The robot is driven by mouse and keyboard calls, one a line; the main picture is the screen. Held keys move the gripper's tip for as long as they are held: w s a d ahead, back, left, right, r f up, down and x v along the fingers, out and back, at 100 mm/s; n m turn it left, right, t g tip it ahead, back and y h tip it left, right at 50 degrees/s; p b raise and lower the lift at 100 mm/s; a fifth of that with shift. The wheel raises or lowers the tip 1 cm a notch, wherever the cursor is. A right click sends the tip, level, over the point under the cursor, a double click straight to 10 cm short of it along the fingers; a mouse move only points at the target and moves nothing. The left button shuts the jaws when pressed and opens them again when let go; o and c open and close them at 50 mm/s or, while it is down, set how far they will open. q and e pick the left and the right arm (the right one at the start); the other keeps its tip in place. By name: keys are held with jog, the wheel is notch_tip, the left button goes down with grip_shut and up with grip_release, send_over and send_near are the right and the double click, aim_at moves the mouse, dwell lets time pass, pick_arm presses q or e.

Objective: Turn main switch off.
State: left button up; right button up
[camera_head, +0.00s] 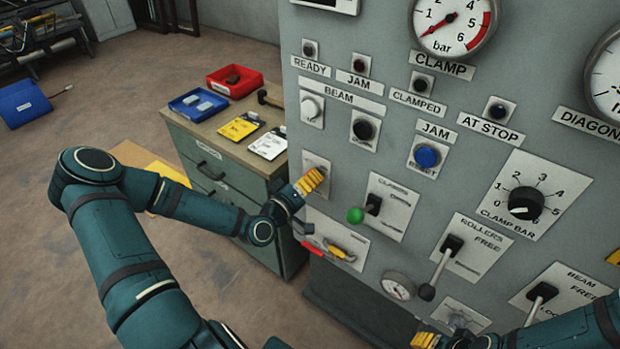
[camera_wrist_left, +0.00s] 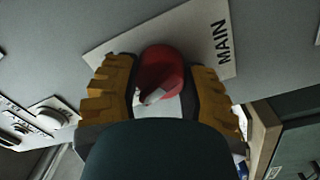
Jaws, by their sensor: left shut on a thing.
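The main switch is a red rotary knob (camera_wrist_left: 160,75) on a pale plate (camera_wrist_left: 195,35) lettered MAIN, seen in the left wrist view. My left gripper (camera_wrist_left: 160,88) has its yellow ribbed fingers on both sides of the red knob and is shut on it. In the head view my left gripper (camera_head: 310,181) is against the plate (camera_head: 317,165) at the left edge of the grey panel and hides the knob. My right gripper (camera_head: 440,341) is at the bottom edge in front of the panel, partly cut off; its jaw opening cannot be made out.
A drawer cabinet (camera_head: 226,185) with red (camera_head: 235,81) and blue trays (camera_head: 199,104) stands close to the left arm.

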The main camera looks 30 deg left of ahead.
pick_arm(q)
jog(key=shift+a+r+n, duration=0.1)
jog(key=shift+n, duration=0.9)
jog(key=o, duration=1.2)
jog(key=shift+s, duration=0.1)
jog(key=s+a, duration=0.1)
jog(key=s, duration=1)
jog(key=shift+s+f, duration=0.3)
jog(key=shift+s, duration=0.05)
